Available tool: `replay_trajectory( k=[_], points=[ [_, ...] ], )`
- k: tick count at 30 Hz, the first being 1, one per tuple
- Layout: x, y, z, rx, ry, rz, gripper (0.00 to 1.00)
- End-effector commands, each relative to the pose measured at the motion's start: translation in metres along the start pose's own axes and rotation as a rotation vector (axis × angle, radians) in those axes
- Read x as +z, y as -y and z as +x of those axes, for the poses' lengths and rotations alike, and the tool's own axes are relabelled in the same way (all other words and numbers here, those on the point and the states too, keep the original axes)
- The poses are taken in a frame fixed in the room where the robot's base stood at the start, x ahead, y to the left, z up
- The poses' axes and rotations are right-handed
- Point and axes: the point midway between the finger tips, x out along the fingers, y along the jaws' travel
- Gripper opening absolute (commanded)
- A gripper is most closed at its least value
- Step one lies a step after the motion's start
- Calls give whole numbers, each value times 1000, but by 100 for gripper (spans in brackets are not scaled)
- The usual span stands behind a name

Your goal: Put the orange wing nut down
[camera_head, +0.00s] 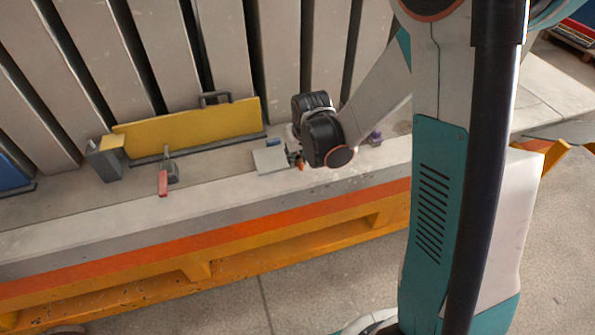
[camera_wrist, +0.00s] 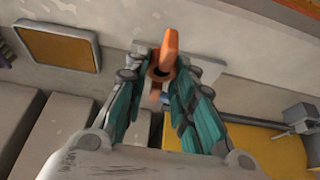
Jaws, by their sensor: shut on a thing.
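The orange wing nut (camera_wrist: 170,45) is between the fingertips of my gripper (camera_wrist: 163,72) in the wrist view, with one wing pointing up in the picture. My gripper is shut on it. In the head view only a small orange bit of the wing nut (camera_head: 300,164) shows beside my dark wrist, and the fingers are mostly hidden. A pale grey plate (camera_head: 270,160) lies on the ledge just left of it. I cannot tell whether the nut touches a surface. A dark round hole or bore shows at the nut's middle in the wrist view.
A yellow panel (camera_head: 190,126) with a dark handle stands along the ledge to the left. A red-handled clamp (camera_head: 163,183) and a grey block (camera_head: 105,160) stand near it. Tall grey slabs (camera_head: 215,50) rise behind. A small purple object (camera_head: 374,138) is right of my wrist.

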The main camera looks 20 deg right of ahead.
Motion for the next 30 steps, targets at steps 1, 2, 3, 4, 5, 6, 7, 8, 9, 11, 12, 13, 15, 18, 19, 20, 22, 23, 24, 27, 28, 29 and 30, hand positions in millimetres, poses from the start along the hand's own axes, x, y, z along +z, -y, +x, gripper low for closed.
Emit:
replay_trajectory(
  k=[1, 2, 3, 4, 5, 6, 7, 8, 9, 11, 12, 13, 15, 18, 19, 20, 22, 23, 24, 27, 28, 29, 30],
  points=[
    [3, 0, 8, 0, 0, 0, 0],
    [4, 0, 10, 0, 0, 0, 0],
    [4, 0, 12, 0, 0, 0, 0],
    [5, 0, 13, 0, 0, 0, 0],
    [6, 0, 13, 0, 0, 0, 0],
    [6, 0, 15, 0, 0, 0, 0],
    [7, 0, 17, 0, 0, 0, 0],
    [8, 0, 19, 0, 0, 0, 0],
    [10, 0, 23, 0, 0, 0, 0],
    [13, 0, 32, 0, 0, 0, 0],
    [16, 0, 38, 0, 0, 0, 0],
    [18, 0, 42, 0, 0, 0, 0],
    [21, 0, 50, 0, 0, 0, 0],
    [22, 0, 53, 0, 0, 0, 0],
    [22, 0, 53, 0, 0, 0, 0],
    [22, 0, 52, 0, 0, 0, 0],
    [22, 0, 52, 0, 0, 0, 0],
    [22, 0, 52, 0, 0, 0, 0],
    [22, 0, 52, 0, 0, 0, 0],
    [23, 0, 55, 0, 0, 0, 0],
    [24, 0, 56, 0, 0, 0, 0],
    [24, 0, 56, 0, 0, 0, 0],
    [24, 0, 56, 0, 0, 0, 30]
  ],
)
